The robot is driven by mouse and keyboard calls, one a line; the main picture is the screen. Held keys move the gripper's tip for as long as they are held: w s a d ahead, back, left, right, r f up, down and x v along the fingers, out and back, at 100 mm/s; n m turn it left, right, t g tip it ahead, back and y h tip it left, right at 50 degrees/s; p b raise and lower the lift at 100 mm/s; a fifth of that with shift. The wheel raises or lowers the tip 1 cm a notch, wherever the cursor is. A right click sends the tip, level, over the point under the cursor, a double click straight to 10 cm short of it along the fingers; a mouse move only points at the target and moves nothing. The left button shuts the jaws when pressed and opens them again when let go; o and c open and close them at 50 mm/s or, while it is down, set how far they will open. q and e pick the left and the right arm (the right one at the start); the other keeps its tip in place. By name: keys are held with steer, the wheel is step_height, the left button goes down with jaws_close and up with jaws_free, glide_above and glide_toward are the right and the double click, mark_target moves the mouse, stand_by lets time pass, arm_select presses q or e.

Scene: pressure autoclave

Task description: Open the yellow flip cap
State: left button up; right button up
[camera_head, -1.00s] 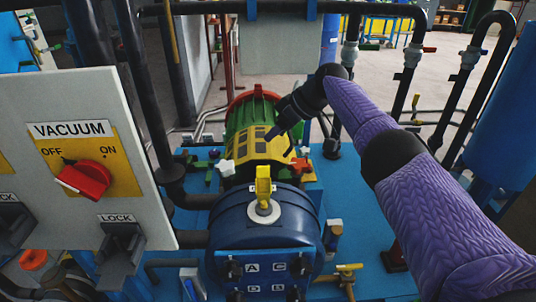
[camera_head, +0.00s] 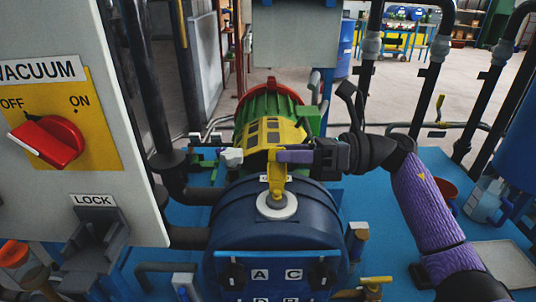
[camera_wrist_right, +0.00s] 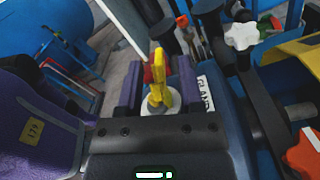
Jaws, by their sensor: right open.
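The yellow flip cap (camera_head: 276,186) stands upright on a pale round base on top of the dark blue vessel (camera_head: 255,225). My right gripper (camera_head: 284,156) reaches in from the right, its purple fingers at the cap's upper part. In the right wrist view, the cap (camera_wrist_right: 158,88) shows between the two open fingers (camera_wrist_right: 161,74), with a visible gap on each side. The right gripper is open and holds nothing. My left gripper is out of view.
A grey panel with a red vacuum switch (camera_head: 48,141) stands at the left. A yellow and green motor-like unit (camera_head: 270,130) sits behind the vessel. Black pipes (camera_head: 430,80) rise at the right. A white star-shaped knob (camera_wrist_right: 241,36) shows in the wrist view.

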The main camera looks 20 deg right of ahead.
steer(key=x, duration=0.4)
jaws_close()
